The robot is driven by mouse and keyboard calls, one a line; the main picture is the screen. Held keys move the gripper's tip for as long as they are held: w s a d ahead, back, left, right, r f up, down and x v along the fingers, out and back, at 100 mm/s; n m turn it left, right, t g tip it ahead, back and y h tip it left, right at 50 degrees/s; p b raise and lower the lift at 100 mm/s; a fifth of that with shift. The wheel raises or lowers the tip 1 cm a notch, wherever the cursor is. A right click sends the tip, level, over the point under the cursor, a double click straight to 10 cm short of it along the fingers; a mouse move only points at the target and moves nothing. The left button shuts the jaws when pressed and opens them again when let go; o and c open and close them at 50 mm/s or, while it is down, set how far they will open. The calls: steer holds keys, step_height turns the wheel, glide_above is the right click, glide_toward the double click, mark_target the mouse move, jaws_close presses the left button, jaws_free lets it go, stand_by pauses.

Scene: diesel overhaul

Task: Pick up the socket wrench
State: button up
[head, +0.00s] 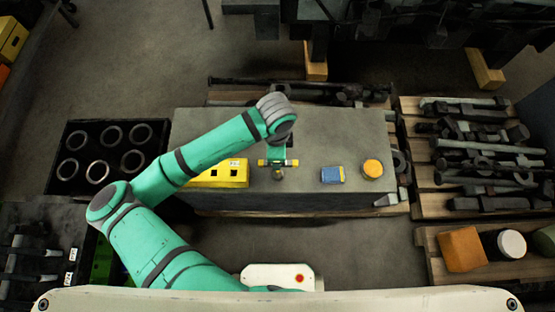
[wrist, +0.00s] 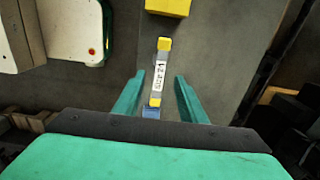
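A short bar with yellow ends and a white label lies on the grey workbench (head: 330,130); it looks like the socket wrench (wrist: 160,72). In the head view, the socket wrench (head: 292,163) lies crosswise, its middle partly hidden by my gripper (head: 278,163). In the wrist view, my gripper (wrist: 159,77) is open. Its two teal fingers stand on either side of the bar, with a visible gap on each side. I cannot tell how far above the bar the fingertips are.
A yellow box (head: 228,172) lies left of the bar. A blue block (head: 332,175) and an orange round piece (head: 372,168) lie to the right. A black crate of rings (head: 66,188) stands left of the bench; a pallet of metal parts (head: 437,205) is right.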

glide_toward(278, 176)
steer(key=shift+w+a+f, duration=0.1)
steer(key=shift+w+f, duration=0.1)
steer(key=shift+f, duration=0.65)
steer(key=shift+w+f, duration=0.2)
steer(key=shift+f, duration=0.6)
jaws_close()
